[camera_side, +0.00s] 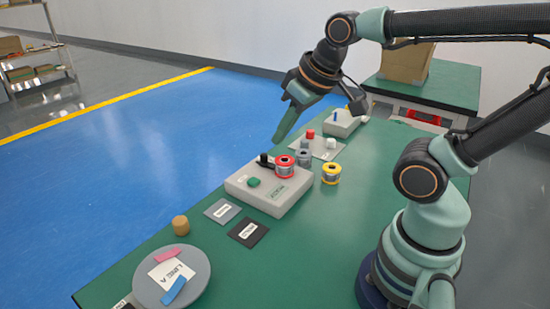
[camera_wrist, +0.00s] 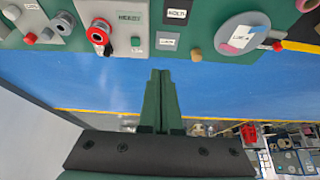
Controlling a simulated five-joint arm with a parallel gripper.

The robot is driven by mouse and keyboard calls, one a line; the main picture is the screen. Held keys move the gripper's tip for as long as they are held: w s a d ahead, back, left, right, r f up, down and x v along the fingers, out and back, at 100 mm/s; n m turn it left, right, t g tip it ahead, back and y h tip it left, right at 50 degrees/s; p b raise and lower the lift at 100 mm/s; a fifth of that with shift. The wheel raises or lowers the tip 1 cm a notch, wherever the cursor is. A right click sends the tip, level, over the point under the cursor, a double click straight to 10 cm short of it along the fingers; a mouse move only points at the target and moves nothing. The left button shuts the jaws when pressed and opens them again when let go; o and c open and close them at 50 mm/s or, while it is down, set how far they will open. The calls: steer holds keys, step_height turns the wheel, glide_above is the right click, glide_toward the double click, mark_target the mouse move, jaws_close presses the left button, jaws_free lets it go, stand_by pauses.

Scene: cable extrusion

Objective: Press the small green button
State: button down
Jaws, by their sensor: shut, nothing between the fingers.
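The small green button (camera_side: 253,182) sits on top of a light grey box (camera_side: 293,196) on the green table. In the wrist view the green button (camera_wrist: 135,41) shows near the top, left of my fingertips. My gripper (camera_side: 278,141) is shut and empty, its green fingers together and pointing down at a slant. In the wrist view my gripper (camera_wrist: 160,73) appears over the blue floor beyond the table edge.
A red-rimmed spool (camera_side: 284,167) and a black knob (camera_side: 264,159) stand on the box by the button. A yellow spool (camera_side: 331,174) is right of it. Two label cards (camera_side: 248,232) and a round grey plate (camera_side: 200,283) lie nearer the camera. Blue floor (camera_side: 130,150) borders the table.

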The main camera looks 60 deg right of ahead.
steer(key=w+m, duration=0.1)
steer(key=m+g, duration=0.6)
steer(key=m, duration=1.1)
glide_above(254, 181)
steer(key=shift+w+d+f, duration=0.1)
steer(key=shift+f, duration=2.4)
step_height(254, 181, down, 14)
steer(key=shift+f, duration=0.1)
